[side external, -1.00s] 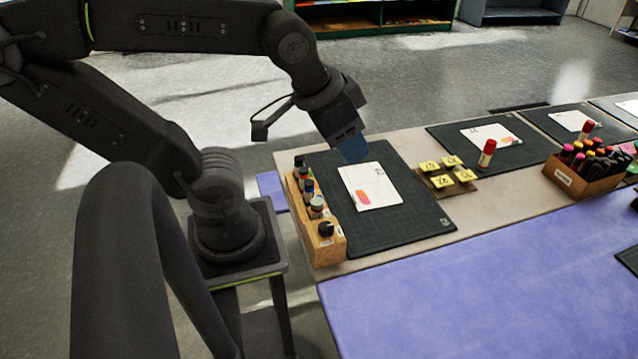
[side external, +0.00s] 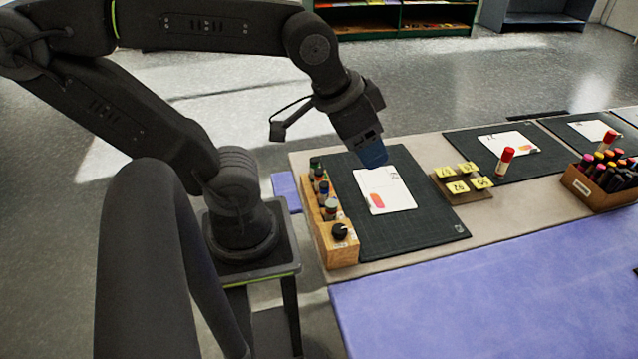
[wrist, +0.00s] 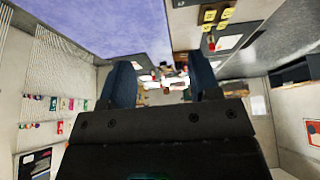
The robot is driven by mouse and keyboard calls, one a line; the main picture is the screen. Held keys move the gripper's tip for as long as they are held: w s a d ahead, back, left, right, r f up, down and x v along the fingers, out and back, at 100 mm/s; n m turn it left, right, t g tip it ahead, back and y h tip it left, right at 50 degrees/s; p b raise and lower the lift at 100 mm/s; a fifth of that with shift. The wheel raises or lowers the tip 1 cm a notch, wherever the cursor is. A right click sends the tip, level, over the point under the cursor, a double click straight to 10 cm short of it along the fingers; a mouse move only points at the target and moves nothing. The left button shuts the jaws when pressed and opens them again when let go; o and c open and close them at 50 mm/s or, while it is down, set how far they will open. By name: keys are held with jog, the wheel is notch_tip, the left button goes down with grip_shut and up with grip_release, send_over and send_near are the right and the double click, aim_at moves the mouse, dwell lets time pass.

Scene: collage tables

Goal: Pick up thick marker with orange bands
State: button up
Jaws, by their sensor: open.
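I cannot pick out a marker with orange bands for certain. Several thick bottles or markers stand in a wooden rack (side external: 343,252) at the left edge of the near mat, and their bands are too small to read. More markers (side external: 611,172) with pink, yellow and dark caps stand in a wooden box (side external: 588,192) at the far right. My gripper (side external: 374,157) is over the back of the near mat, above and behind the white card, right of the rack. In the wrist view my gripper (wrist: 162,82) has its two blue fingers spread apart, with nothing visibly held between them.
A white card (side external: 385,190) with a coloured patch lies on the dark mat (side external: 410,238). Yellow number tiles (side external: 457,187) sit on a small board to its right. A red-capped stick (side external: 505,161) stands on the farther mat. The purple table surface (side external: 480,290) in front is clear.

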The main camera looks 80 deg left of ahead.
jog(key=w+a+f+n+g+y, duration=0.2)
jog(key=a+f+n+g+y, duration=0.15)
jog(key=a+f+n, duration=0.65)
jog(key=n+g, duration=0.2)
jog(key=n, duration=0.5)
send_near(319, 171)
jog(key=shift+y, duration=0.45)
jog(key=shift+d+x, duration=0.2)
jog(key=shift+x, duration=2.9)
jog(key=shift+d+x, duration=0.2)
jog(key=shift+x, duration=2.9)
jog(key=shift+f, duration=0.15)
jog(key=shift+c, duration=0.2)
jog(key=c, duration=0.9)
